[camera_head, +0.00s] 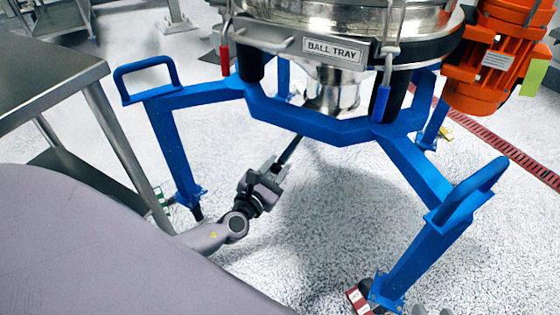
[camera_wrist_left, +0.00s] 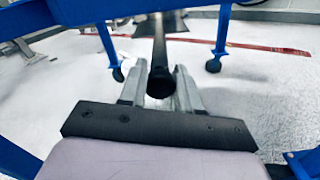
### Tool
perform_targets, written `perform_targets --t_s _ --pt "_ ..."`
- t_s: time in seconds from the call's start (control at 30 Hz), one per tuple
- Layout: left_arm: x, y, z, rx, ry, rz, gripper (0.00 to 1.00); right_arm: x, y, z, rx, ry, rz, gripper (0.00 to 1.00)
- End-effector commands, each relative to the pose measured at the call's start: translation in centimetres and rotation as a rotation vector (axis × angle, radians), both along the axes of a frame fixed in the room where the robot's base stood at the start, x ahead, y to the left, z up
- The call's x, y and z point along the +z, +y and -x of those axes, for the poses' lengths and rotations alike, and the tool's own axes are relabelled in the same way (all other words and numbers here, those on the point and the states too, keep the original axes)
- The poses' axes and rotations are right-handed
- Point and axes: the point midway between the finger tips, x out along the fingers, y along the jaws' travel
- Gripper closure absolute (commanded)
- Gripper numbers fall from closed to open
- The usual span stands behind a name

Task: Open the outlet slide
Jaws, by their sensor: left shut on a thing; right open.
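The steel outlet (camera_head: 335,98) hangs under the round sifter body, behind the blue frame bar. A dark rod-shaped slide handle (camera_head: 291,150) slopes down and left from below the outlet. My left gripper (camera_head: 279,170) is shut on this handle, under the frame. In the left wrist view the round black end of the handle (camera_wrist_left: 161,82) sits between the two grey fingers of my gripper (camera_wrist_left: 160,90), and the rod runs away from me. The frame hides the slide plate in the head view, so I cannot tell how far it is out. My right gripper is not visible.
The blue frame (camera_head: 310,122) has legs on both sides, and loop handles at left and right. A steel table (camera_head: 50,65) stands left. An orange motor (camera_head: 495,60) is at upper right. A red floor drain (camera_head: 500,150) runs behind. Floor under the frame is clear.

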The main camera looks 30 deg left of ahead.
Motion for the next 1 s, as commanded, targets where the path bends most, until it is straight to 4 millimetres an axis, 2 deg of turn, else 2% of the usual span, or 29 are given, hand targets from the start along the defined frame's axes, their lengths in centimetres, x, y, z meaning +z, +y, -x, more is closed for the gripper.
perform_targets --t_s 0.33,0.37,0.4,0.43,0.77,1.0 --pt "0.4 -0.1 0.0 -0.001 -0.007 0.002 1.0 0.1 -0.1 -0.1 -0.001 -0.004 0.004 0.57" --pt "0.4 -0.1 0.0 -0.001 -0.007 0.001 0.61 0.1 -0.1 -0.2 -0.001 -0.005 0.003 0.57" --pt "0.4 -0.1 0.0 -0.001 -0.007 0.001 0.48 0.1 -0.1 -0.2 -0.001 -0.006 0.004 0.57" --pt "0.3 -0.1 0.0 -0.001 -0.007 0.001 0.42 0.1 -0.1 -0.2 -0.001 -0.006 0.004 0.57" --pt "0.2 0.0 0.3 -0.001 -0.003 0.001 0.42 0.1 0.0 -0.1 0.004 -0.006 0.006 0.57" --pt "0.2 -0.1 3.3 -0.002 0.0 0.0 0.42 0.7 -0.3 -0.2 0.001 -0.014 0.03 0.57"
